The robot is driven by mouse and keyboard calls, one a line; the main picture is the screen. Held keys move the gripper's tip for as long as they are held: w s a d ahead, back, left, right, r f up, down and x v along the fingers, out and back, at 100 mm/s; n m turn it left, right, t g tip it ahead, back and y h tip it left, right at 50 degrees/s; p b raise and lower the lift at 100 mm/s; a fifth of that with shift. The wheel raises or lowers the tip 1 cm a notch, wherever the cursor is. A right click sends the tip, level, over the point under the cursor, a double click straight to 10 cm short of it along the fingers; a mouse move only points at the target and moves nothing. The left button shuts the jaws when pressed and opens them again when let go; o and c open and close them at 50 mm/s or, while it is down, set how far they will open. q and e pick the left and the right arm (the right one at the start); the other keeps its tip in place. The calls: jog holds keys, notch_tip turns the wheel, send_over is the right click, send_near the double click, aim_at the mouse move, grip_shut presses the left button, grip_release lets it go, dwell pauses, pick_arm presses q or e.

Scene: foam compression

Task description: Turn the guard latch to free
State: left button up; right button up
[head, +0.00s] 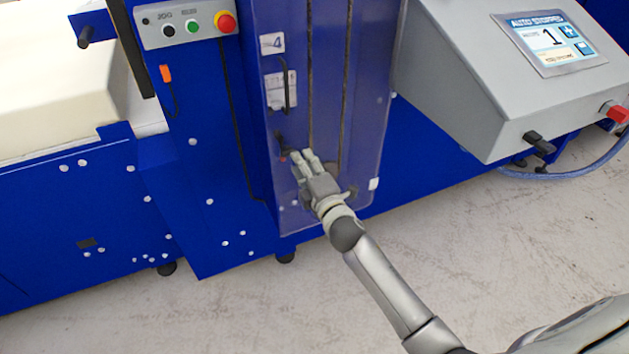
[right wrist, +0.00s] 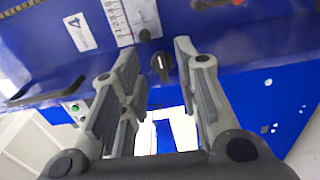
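The guard latch (right wrist: 161,66) is a small black knob with a pale mark, set on the blue machine front. In the right wrist view it lies between and beyond the fingertips of my right gripper (right wrist: 157,54), which is open and empty, with no visible contact. In the head view my right gripper (head: 303,156) is at the lower part of the clear guard door (head: 329,60). A dark part near the latch (head: 284,151) shows just left of the fingertips, partly hidden by them. My left gripper is out of view.
A black door handle (head: 287,97) is above the gripper. A control panel (head: 185,22) with green, black and red buttons is at upper left. A grey console (head: 470,80) with a screen reading "AUTO STOPPED" is at right. The floor (head: 500,250) in front is clear.

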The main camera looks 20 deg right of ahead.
jog(key=s, duration=0.7)
jog(key=shift+s+d, duration=0.15)
jog(key=shift+s, duration=0.2)
jog(key=s+f+m+g+p, duration=0.1)
jog(key=s+f+m+g, duration=0.3)
jog(key=f, duration=0.8)
jog(key=s+d+f+m+g, duration=0.15)
jog(key=s+f, duration=0.35)
jog(key=f, duration=0.6)
jog(key=s+f+m+g+p, duration=0.1)
jog(key=s+f+m+g, duration=0.3)
jog(key=f, duration=0.8)
jog(key=s+f+m+g, duration=0.2)
jog(key=s+f, duration=0.3)
jog(key=s, duration=0.7)
jog(key=s+f+m+g, duration=0.2)
jog(key=s+f, duration=0.4)
jog(key=s, duration=0.6)
jog(key=s+f+m+g, duration=0.2)
jog(key=s+f, duration=0.4)
jog(key=s, duration=0.6)
jog(key=shift+g+h+p, duration=0.3)
jog(key=shift+g+p, duration=0.05)
jog(key=shift+g, duration=0.4)
